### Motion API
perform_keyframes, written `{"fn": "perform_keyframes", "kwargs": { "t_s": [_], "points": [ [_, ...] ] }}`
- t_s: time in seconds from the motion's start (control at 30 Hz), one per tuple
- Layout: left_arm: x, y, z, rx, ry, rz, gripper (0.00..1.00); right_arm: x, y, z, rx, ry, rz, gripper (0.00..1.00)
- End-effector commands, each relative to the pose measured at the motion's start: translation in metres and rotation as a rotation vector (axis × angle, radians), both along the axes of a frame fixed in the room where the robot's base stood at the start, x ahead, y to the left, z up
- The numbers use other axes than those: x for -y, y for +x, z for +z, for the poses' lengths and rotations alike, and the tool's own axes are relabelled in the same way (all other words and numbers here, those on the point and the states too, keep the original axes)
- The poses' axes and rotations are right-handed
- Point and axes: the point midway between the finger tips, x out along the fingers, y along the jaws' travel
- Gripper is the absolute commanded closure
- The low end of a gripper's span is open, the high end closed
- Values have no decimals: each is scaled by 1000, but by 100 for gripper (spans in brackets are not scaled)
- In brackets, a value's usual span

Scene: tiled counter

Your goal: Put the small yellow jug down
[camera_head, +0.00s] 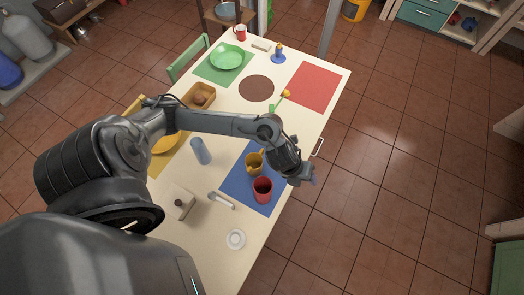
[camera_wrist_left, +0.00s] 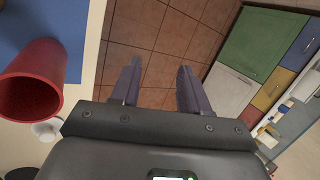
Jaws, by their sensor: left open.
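The small yellow jug (camera_head: 255,162) stands upright on the blue placemat (camera_head: 236,182), just behind a red cup (camera_head: 263,189). My left gripper (camera_head: 308,174) is at the table's right edge, to the right of the jug and apart from it. In the left wrist view my left gripper (camera_wrist_left: 155,82) is open and empty, with only floor tiles between its fingers. The red cup (camera_wrist_left: 32,80) and the blue placemat (camera_wrist_left: 40,22) show at the left of that view; the jug does not. My right gripper is not in view.
A blue cup (camera_head: 200,150), a white box with a dark knob (camera_head: 178,202), a small white dish (camera_head: 236,239) and a light-handled utensil (camera_head: 222,200) are nearby. A yellow flower (camera_head: 286,94), brown round mat (camera_head: 256,88) and red placemat (camera_head: 313,86) lie farther back. Floor right of the table is clear.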

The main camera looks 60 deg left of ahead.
Motion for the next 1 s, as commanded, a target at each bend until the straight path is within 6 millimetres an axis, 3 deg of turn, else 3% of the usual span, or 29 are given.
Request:
{"fn": "perform_keyframes", "kwargs": {
  "t_s": [0.03,0.2,0.3,0.4,0.57,0.8,1.0],
  "points": [
    [-36,5,-27,-29,88,-91,55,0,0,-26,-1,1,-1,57],
    [-136,-11,-50,-197,259,-307,55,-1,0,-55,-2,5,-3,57],
    [-177,-23,-49,-281,303,-361,55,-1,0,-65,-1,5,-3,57],
    [-203,-32,-47,-336,322,-386,55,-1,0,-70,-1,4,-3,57],
    [-215,-40,-60,-372,326,-400,55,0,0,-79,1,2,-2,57],
    [-215,-40,-88,-372,326,-400,55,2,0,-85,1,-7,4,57],
    [-215,-40,-99,-370,328,-400,55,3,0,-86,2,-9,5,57]
  ]
}}
